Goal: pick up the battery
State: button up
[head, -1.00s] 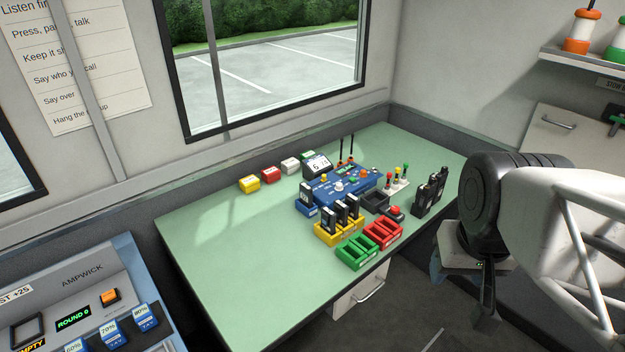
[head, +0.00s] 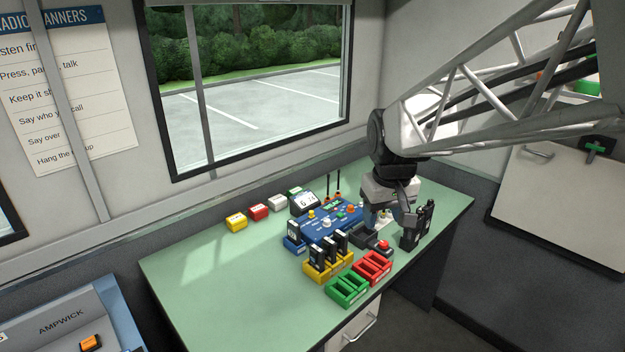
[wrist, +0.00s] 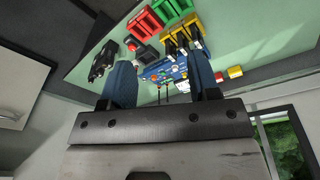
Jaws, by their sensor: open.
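Several upright black packs with pale labels stand in the yellow rack (head: 316,270) near the bench's front. Another black labelled block (head: 293,230) stands at the left end of the blue console. I cannot tell which of these is the battery. The yellow rack also shows at the top of the wrist view (wrist: 178,30). My gripper (head: 376,220) hangs over the right part of the bench, behind the red button box and to the right of the yellow rack. Its two blue fingers (wrist: 163,80) are apart in the wrist view with nothing gripped. Its tips are partly hidden in the head view.
Green (head: 347,288) and red (head: 373,268) open racks sit at the front edge. Black handsets (head: 416,228) stand right of my gripper. The blue console (head: 325,222) lies behind the racks. Small coloured boxes (head: 258,212) line the back. The bench's left side (head: 210,275) is clear.

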jog(key=w+a+f+n, duration=0.1)
jog(key=w+a+f, duration=0.25)
jog(key=w, duration=0.45)
jog(key=w+a+f+n, duration=0.25)
jog(key=w+a, duration=0.25)
jog(key=w, duration=0.3)
jog(key=n+g, duration=0.2)
send_over(294, 222)
jog(key=f, duration=0.8)
jog(key=d+f, duration=0.1)
jog(key=f, duration=0.3)
jog(key=shift+f, duration=0.35)
jog(key=shift+w+a+f, duration=0.15)
jog(key=shift+a, duration=0.05)
jog(key=shift+f, duration=1.3)
jog(key=shift+a+f, duration=0.15)
jog(key=shift+f, duration=1.15)
jog(key=shift+a+f, duration=0.1)
jog(key=shift+f, duration=1.2)
